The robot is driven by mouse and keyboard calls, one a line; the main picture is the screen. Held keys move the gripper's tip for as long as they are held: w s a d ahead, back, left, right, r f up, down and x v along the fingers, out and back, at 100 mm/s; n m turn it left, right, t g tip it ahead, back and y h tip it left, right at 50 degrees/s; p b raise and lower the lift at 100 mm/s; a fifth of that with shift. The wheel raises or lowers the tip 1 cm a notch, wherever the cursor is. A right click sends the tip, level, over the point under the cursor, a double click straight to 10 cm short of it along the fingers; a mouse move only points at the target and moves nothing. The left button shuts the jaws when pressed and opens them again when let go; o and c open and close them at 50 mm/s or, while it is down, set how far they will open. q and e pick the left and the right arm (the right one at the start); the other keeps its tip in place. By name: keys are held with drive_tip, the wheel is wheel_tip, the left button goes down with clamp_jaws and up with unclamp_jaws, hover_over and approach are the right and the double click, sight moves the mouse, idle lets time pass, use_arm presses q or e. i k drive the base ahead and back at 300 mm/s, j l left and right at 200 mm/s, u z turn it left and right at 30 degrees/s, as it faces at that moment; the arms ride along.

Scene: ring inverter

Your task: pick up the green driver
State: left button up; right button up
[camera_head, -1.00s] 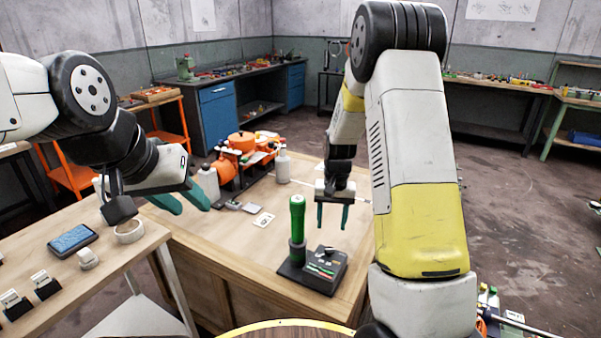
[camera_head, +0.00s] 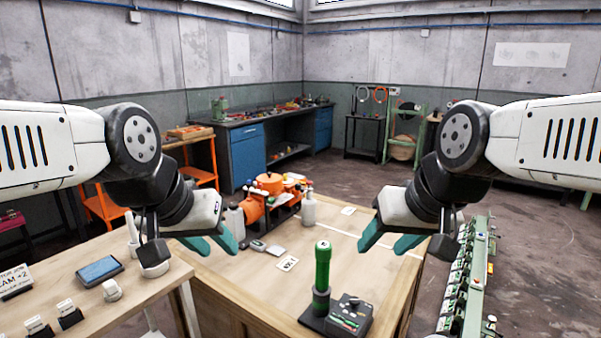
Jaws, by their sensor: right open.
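The green driver (camera_head: 323,266) stands upright in a dark holder on a black base (camera_head: 345,318), near the front of the wooden workbench (camera_head: 262,292). Its green handle is uncovered; its lower end is hidden in the holder. My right gripper (camera_head: 386,246) is open and empty, with teal fingers apart, above and to the right of the driver. My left gripper (camera_head: 219,246) is open and empty over the bench's left side, well to the left of the driver. Neither gripper touches the driver.
An orange machine (camera_head: 268,200) and a white bottle (camera_head: 308,208) stand farther back on the bench. A white card (camera_head: 288,264) lies left of the driver. A side table (camera_head: 150,284) holds small items at left. A green rack (camera_head: 466,280) stands at right.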

sight(321, 288)
drive_tip(key=z, duration=1.8)
drive_tip(key=u, duration=1.6)
drive_tip(key=k+j+z, duration=0.1)
drive_tip(key=j, duration=0.3)
drive_tip(key=k+j, duration=0.15)
drive_tip(key=j, duration=0.3)
drive_tip(key=k+j+z, duration=0.15)
drive_tip(key=j, duration=0.25)
drive_tip(key=k+j, duration=0.15)
drive_tip(key=j, duration=0.25)
drive_tip(key=k+j+z, duration=0.15)
drive_tip(key=j, duration=0.25)
